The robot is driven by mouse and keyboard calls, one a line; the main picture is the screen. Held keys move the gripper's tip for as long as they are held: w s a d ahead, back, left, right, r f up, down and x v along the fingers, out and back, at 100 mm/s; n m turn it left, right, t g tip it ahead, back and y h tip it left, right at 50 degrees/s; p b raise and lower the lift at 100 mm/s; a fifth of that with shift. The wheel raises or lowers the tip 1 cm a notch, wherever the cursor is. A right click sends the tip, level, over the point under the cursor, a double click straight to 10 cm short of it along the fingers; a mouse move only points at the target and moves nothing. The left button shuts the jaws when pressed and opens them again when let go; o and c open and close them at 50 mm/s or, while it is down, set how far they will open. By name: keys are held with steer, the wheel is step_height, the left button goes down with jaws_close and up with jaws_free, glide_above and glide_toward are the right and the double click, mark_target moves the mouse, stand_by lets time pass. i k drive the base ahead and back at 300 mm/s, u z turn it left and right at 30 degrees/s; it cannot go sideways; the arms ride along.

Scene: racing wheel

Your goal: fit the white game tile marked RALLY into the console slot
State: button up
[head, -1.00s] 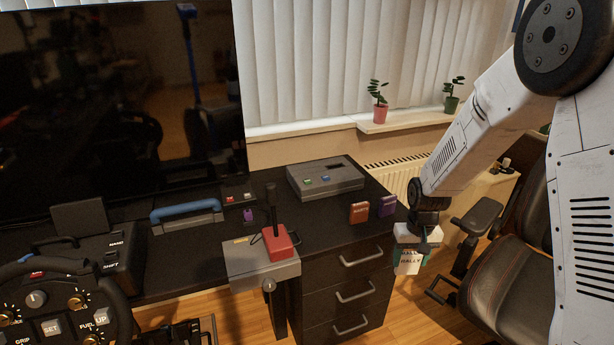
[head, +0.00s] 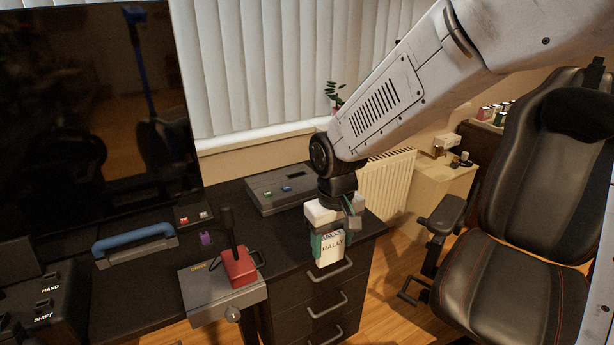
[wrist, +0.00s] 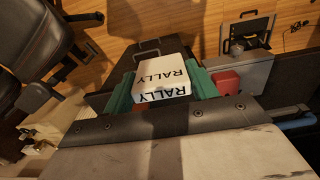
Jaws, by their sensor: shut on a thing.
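The white tile marked RALLY (head: 331,249) is held upright in my gripper (head: 329,238), in front of the drawer unit at the desk's right end. In the wrist view the tile (wrist: 163,80) sits between the green jaw pads, with its lettering facing the camera. My gripper (wrist: 162,92) is shut on it. The grey console (head: 262,192) lies at the back right of the desk, with green and blue buttons on top.
A red joystick (head: 239,267) on a grey mount stands left of my gripper. A blue handle (head: 134,237) and a small purple piece (head: 206,238) lie farther left. A large screen (head: 95,110) stands behind. A black chair (head: 510,215) stands at the right.

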mark_target(302, 179)
steer(key=u, duration=0.05)
steer(key=i, duration=1.3)
steer(key=u, duration=0.05)
